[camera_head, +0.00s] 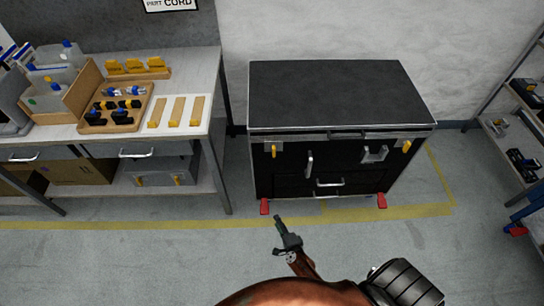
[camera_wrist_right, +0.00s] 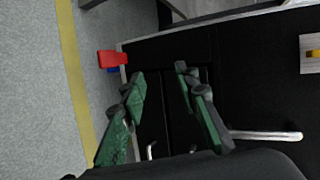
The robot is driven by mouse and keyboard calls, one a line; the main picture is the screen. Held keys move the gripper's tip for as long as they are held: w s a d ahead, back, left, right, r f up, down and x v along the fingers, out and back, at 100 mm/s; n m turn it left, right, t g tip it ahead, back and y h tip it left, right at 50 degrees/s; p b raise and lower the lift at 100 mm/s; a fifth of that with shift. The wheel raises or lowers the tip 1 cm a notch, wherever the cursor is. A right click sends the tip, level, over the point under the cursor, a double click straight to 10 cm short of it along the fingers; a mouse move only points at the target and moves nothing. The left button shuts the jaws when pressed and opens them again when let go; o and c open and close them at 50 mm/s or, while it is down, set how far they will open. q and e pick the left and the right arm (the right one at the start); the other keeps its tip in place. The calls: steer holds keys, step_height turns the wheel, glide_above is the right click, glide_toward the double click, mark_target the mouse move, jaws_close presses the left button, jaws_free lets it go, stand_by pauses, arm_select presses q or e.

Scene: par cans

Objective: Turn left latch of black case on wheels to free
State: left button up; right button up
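The black case on wheels (camera_head: 335,90) stands against the wall, its front facing me. Its left latch (camera_head: 274,151) is a yellow tab on a pale plate at the upper left of the front, pointing down in the head view. The plate and part of the tab also show at the right edge of the right wrist view (camera_wrist_right: 309,54). The right latch (camera_head: 407,146) is a similar yellow tab. My right gripper (camera_head: 279,220) is in front of the case, below the left latch and apart from it. Its green fingers (camera_wrist_right: 160,71) are spread with nothing between them. My left gripper is not in view.
Silver handles (camera_head: 309,164) stick out from the case front. Red pedals (camera_head: 265,206) show at its bottom corners. A workbench (camera_head: 200,85) with trays stands at left, a shelf (camera_head: 500,125) at right. Floor in front of the case is clear.

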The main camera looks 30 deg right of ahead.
steer(key=w+d+r+m+t+h+b, duration=0.2)
steer(key=w+d+r+m+h+b, duration=0.15)
steer(key=w+r+m, duration=0.65)
steer(key=m+h+b, duration=0.2)
steer(key=m+h, duration=0.2)
steer(key=m, duration=0.8)
glide_toward(274, 153)
steer(key=x, duration=0.3)
steer(key=shift+y, duration=0.35)
steer(key=b+x, duration=0.2)
steer(key=x, duration=0.3)
steer(key=shift+w+d, duration=0.2)
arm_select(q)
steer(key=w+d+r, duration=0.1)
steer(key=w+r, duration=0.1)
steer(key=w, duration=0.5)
arm_select(e)
steer(key=shift+w+d+r, duration=0.1)
steer(key=shift+w+d, duration=0.15)
steer(key=shift+w, duration=0.15)
steer(key=shift+c, duration=0.6)
jaws_close()
